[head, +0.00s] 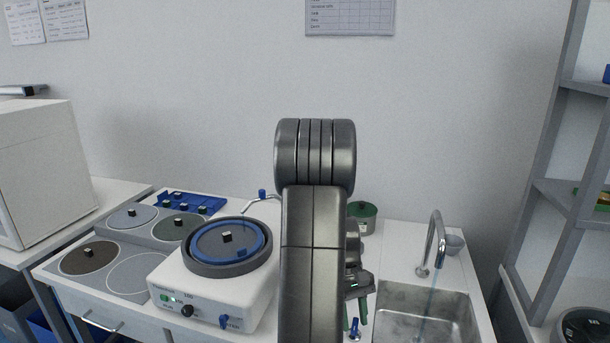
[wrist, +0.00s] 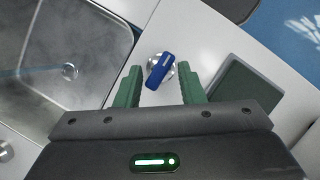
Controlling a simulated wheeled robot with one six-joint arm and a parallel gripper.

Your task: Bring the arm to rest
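My gripper (head: 356,312) hangs low over the counter between the grinding machine and the sink, partly hidden behind my dark arm in the head view. Its two green fingers are apart with nothing held between them, as the wrist view (wrist: 160,72) shows. A small blue-handled valve (wrist: 160,71) on a round metal base appears between and beyond the fingertips. It also shows just below the fingers in the head view (head: 355,327). My arm is raised and bent in the middle of the head view.
The steel sink (head: 400,305) lies right of my gripper, with a curved faucet (head: 438,235) and a bluish stream below it. The white machine (head: 205,290) with a round disc stands left. A green-lidded pot (head: 363,215) stands behind. A grey shelf rack (head: 560,190) is at right.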

